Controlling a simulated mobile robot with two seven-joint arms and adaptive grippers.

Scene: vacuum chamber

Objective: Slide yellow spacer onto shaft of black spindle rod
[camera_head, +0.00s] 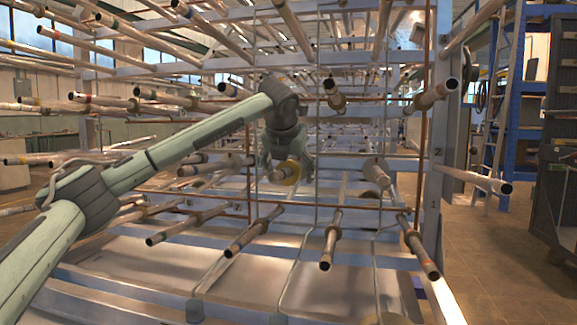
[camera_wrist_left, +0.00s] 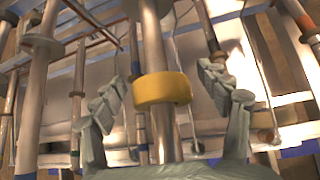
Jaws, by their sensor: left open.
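The yellow spacer (camera_head: 291,169) is a thick ring near the middle of the head view. It also shows in the left wrist view (camera_wrist_left: 162,90), where it sits around a metallic rod (camera_wrist_left: 158,40) that runs on past both sides of it. I cannot tell whether this rod is the black spindle rod; its surface looks grey to brown. My left gripper (camera_head: 286,163) is at the spacer. In the wrist view its open fingers (camera_wrist_left: 166,84) stand on either side of the spacer, with visible gaps. My right gripper is not in view.
A large rack (camera_head: 437,160) holds many protruding rods, several with collars. Rod ends (camera_head: 327,262) stick out below and beside my left gripper. Thin vertical cables hang close by.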

